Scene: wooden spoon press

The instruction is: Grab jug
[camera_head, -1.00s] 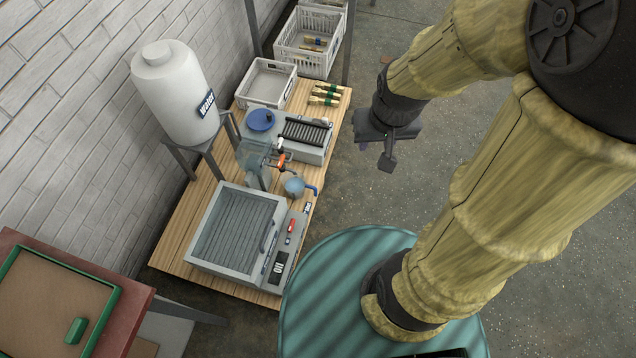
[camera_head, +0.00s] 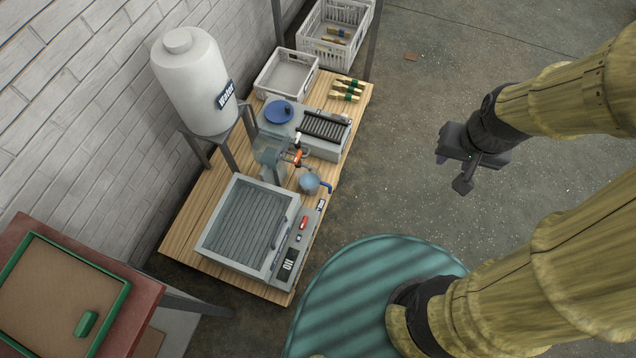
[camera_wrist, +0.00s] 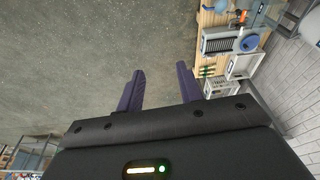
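A translucent bluish jug (camera_head: 309,181) with a blue handle (camera_head: 326,187) stands at the right edge of the wooden platform, beside the grey press. My gripper (camera_head: 462,185) hangs over the bare floor to the right of the platform, well apart from the jug. In the wrist view my gripper (camera_wrist: 161,80) shows two purple fingers spread apart with nothing between them.
The wooden platform (camera_head: 190,235) holds a grey ribbed press (camera_head: 245,225), a hot-plate unit (camera_head: 325,128), a white crate (camera_head: 287,75) and several wooden pieces (camera_head: 346,90). A white water tank (camera_head: 195,85) stands behind. The concrete floor (camera_head: 400,170) between platform and gripper is clear.

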